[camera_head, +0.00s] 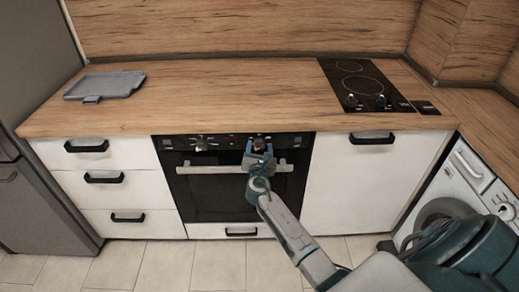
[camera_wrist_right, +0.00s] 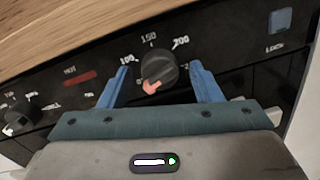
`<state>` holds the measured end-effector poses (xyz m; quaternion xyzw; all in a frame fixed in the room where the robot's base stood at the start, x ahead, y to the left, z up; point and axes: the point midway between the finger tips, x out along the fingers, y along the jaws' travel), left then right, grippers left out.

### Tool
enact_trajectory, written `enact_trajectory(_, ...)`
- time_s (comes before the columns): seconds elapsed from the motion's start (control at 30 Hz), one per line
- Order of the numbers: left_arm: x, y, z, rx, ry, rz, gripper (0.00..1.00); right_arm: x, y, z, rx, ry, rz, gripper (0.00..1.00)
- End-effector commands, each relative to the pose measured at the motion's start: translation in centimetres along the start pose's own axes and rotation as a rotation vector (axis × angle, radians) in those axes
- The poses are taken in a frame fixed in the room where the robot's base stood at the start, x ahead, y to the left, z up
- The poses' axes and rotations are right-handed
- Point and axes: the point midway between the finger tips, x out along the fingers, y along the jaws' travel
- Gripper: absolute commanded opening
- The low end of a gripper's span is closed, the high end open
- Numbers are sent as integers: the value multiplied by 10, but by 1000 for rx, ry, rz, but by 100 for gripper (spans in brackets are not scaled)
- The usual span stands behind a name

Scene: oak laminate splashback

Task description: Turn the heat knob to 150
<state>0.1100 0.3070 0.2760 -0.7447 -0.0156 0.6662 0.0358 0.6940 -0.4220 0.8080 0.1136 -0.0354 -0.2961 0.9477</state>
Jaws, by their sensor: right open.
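The heat knob (camera_wrist_right: 160,66) is a round black knob on the oven's black control panel, between the 100 and 200 marks, with 150 printed above it. Its orange-red mark is at its lower side, slightly left, away from the 150. In the head view the knob (camera_head: 259,141) is partly hidden by my gripper. My right gripper (camera_wrist_right: 159,68) is open, with one blue finger on each side of the knob. A gap shows on both sides. The right gripper also shows at the panel in the head view (camera_head: 259,152). My left gripper is not in view.
A second knob (camera_wrist_right: 18,118) sits farther left on the panel. The oven handle (camera_head: 215,169) runs below the panel. A blue-grey board (camera_head: 105,85) lies on the wooden counter (camera_head: 220,95). A black cooktop (camera_head: 362,83) with its own knobs is at the right.

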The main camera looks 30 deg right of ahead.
Motion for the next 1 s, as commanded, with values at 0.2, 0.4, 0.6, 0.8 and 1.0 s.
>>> enact_trajectory(0.2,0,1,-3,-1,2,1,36,0,0,0,0,0,0,48)
enact_trajectory(0.4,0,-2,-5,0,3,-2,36,0,0,0,1,0,0,14)
enact_trajectory(0.6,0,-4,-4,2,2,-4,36,-1,0,0,13,1,0,14)
enact_trajectory(0.8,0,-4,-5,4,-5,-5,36,-1,0,-1,80,4,-1,14)
enact_trajectory(1.0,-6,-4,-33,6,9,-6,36,-1,-1,-2,218,12,-4,14)
